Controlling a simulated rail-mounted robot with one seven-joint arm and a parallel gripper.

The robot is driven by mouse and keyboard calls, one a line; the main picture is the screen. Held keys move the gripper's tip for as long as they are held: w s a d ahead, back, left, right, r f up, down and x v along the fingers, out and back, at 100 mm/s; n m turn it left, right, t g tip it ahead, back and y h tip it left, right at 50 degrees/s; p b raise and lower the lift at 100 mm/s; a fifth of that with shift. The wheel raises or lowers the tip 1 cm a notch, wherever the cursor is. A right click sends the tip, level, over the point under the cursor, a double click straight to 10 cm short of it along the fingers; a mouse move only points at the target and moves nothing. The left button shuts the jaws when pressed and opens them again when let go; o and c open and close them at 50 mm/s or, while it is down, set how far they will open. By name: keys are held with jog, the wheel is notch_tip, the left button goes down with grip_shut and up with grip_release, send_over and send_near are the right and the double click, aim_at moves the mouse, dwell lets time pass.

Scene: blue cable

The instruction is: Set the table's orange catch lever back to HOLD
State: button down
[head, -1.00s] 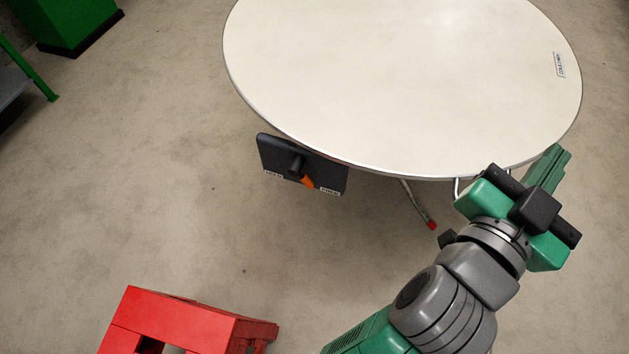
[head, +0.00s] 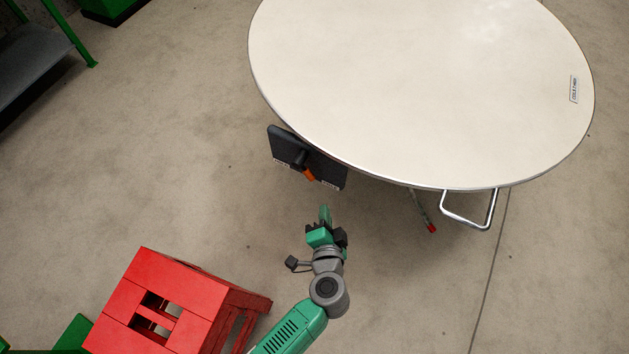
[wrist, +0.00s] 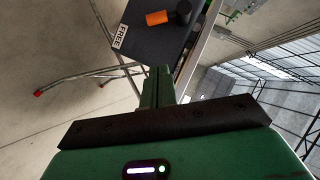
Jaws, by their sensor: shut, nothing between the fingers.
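The round white table (head: 420,90) has a dark catch panel (head: 283,143) hanging below its near left rim. The orange lever (head: 309,174) sits on a black pivot at the panel's front and leans down and right, towards the right-hand label. In the wrist view the orange lever tip (wrist: 157,17) shows beside the black pivot, with a white FREE label (wrist: 120,36) on the lever's side of the panel. The left label is too small to read. My gripper (head: 325,211) is shut and empty, below and slightly right of the lever, apart from it.
A metal handle (head: 471,222) sticks out from the table's near right rim. A table leg ends in a red foot (head: 431,228). A red stool (head: 185,290) stands at lower left, near my arm. The floor between stool and panel is clear.

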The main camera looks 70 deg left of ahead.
jog(key=b, duration=0.4)
send_near(307, 168)
jog(key=w+a+f, duration=0.1)
jog(key=w+f, duration=0.1)
jog(key=w, duration=0.3)
jog(key=a+f, duration=0.1)
jog(key=s+a+f, duration=0.1)
jog(key=a, duration=0.1)
jog(key=shift+s, duration=0.15)
jog(key=shift+s+f, duration=0.1)
